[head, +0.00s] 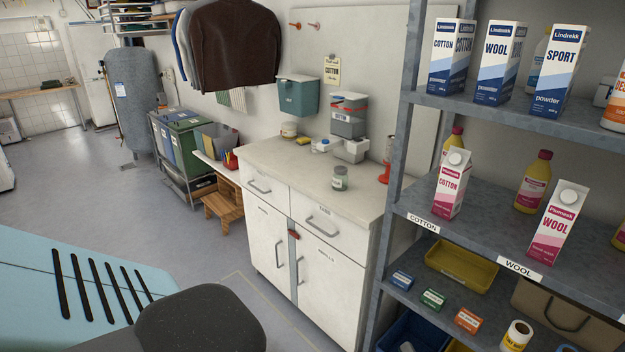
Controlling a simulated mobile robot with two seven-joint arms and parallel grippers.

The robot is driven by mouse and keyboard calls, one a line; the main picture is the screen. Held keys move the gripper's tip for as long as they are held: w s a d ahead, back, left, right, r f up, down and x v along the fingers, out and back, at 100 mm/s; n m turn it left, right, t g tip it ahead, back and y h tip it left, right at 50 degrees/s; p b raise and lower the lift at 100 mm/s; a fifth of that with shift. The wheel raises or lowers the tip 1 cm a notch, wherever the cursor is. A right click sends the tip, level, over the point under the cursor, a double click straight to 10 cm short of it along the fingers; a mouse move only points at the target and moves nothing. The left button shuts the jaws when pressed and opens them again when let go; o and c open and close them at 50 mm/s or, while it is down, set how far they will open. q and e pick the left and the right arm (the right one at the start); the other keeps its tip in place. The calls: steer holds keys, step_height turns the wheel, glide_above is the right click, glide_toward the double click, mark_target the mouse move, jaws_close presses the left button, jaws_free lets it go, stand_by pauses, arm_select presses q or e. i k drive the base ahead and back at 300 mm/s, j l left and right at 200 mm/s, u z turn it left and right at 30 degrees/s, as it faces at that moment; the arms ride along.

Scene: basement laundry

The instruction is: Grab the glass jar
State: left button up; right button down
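A small glass jar (340,178) with a grey lid and a pale label stands upright on the beige counter (290,163) of the white cabinet, near its front edge. Nothing touches it. Neither of my grippers shows in the head view. A dark rounded shape at the bottom left may be part of my own body; I cannot tell.
A grey shelf rack (400,195) with cartons and bottles stands close on the right. Open floor (185,240) lies left of the cabinet.

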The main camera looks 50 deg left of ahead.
mark_target(340, 176)
steer(key=u, duration=1.35)
steer(key=z, duration=0.4)
steer(key=j+z, duration=0.15)
steer(key=z, duration=0.2)
steer(key=i+z, duration=0.1)
steer(key=z, duration=0.3)
steer(key=j+z, duration=0.15)
steer(key=z, duration=0.2)
steer(key=j+z, duration=0.75)
steer(key=k+j+z, duration=0.15)
steer(key=j, duration=0.15)
steer(key=j+z, duration=0.15)
steer(key=j, duration=0.2)
steer(key=k+j+z, duration=0.15)
steer(key=k+j, duration=0.15)
steer(key=j, duration=0.25)
steer(key=k+j+z, duration=0.1)
steer(key=j, duration=0.25)
steer(key=k+j, duration=0.2)
steer(key=j, duration=0.2)
steer(key=k+j+z, duration=0.15)
steer(key=j, duration=0.2)
steer(key=k+j, duration=0.15)
steer(key=j, duration=0.25)
